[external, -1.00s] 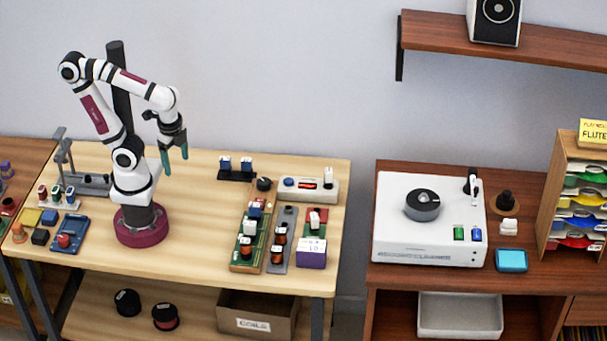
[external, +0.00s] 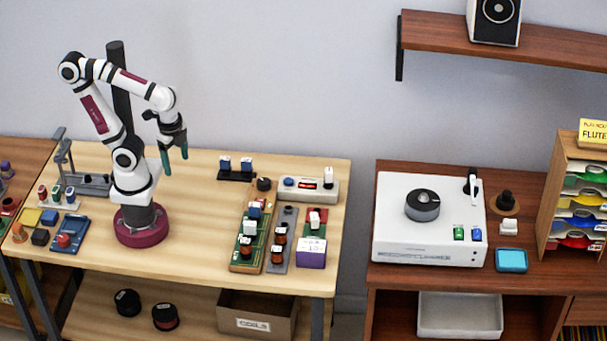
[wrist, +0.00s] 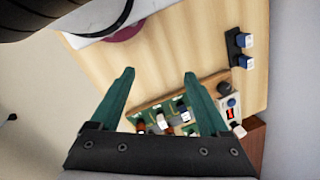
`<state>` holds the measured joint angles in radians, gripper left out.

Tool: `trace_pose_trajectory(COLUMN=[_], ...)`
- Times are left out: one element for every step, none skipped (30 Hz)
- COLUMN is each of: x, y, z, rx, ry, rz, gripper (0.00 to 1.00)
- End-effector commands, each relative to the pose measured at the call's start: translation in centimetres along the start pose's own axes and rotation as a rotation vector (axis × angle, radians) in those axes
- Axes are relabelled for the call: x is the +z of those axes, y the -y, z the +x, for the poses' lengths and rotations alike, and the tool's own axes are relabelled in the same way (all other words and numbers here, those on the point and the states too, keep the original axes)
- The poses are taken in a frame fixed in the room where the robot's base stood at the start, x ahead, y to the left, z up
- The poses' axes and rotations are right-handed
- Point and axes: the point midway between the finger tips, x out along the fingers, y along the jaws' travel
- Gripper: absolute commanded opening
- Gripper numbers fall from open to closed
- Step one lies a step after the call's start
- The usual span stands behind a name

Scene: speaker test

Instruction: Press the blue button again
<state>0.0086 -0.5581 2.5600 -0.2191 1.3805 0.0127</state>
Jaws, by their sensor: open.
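A round blue button (external: 289,182) sits on the left part of a pale box (external: 320,194) with a small red-lit display and a white switch, at the right back of the light wooden table. In the wrist view the blue button (wrist: 231,102) shows to the right of the fingers. A second, square blue button (external: 476,235) is beside a green one on the white machine at right. My gripper (external: 175,159) is open and empty, held above the table, left of and apart from the pale box. Its teal fingers also show spread in the wrist view (wrist: 160,74).
A green board with several components (external: 244,255) and a grey strip (external: 272,265) lie in front. A purple-fronted box (external: 311,255) is near the right edge. The table's middle is clear.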

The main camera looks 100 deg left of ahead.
Motion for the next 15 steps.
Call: trace_pose_trajectory(x=[0.0, 0.0, 0.0, 0.0, 0.0, 0.0, 0.0, 0.0, 0.0, 0.0, 0.0, 0.0, 0.0, 0.0, 0.0], y=[0.0, 0.0, 0.0, 0.0, 0.0, 0.0, 0.0, 0.0, 0.0, 0.0, 0.0, 0.0, 0.0, 0.0, 0.0], z=[0.0, 0.0, 0.0, 0.0, 0.0, 0.0, 0.0, 0.0, 0.0, 0.0, 0.0, 0.0, 0.0, 0.0, 0.0], rx=[0.0, 0.0, 0.0, 0.0, 0.0, 0.0, 0.0, 0.0, 0.0, 0.0, 0.0, 0.0, 0.0, 0.0, 0.0], ry=[0.0, 0.0, 0.0, 0.0, 0.0, 0.0, 0.0, 0.0, 0.0, 0.0, 0.0, 0.0, 0.0, 0.0, 0.0], rz=[0.0, 0.0, 0.0, 0.0, 0.0, 0.0, 0.0, 0.0, 0.0, 0.0, 0.0, 0.0, 0.0, 0.0, 0.0], gripper=[0.79, 0.79, 0.79, 0.79, 0.76, 0.69, 0.63, 0.58, 0.51, 0.45, 0.4, 0.33, 0.27, 0.22, 0.15])
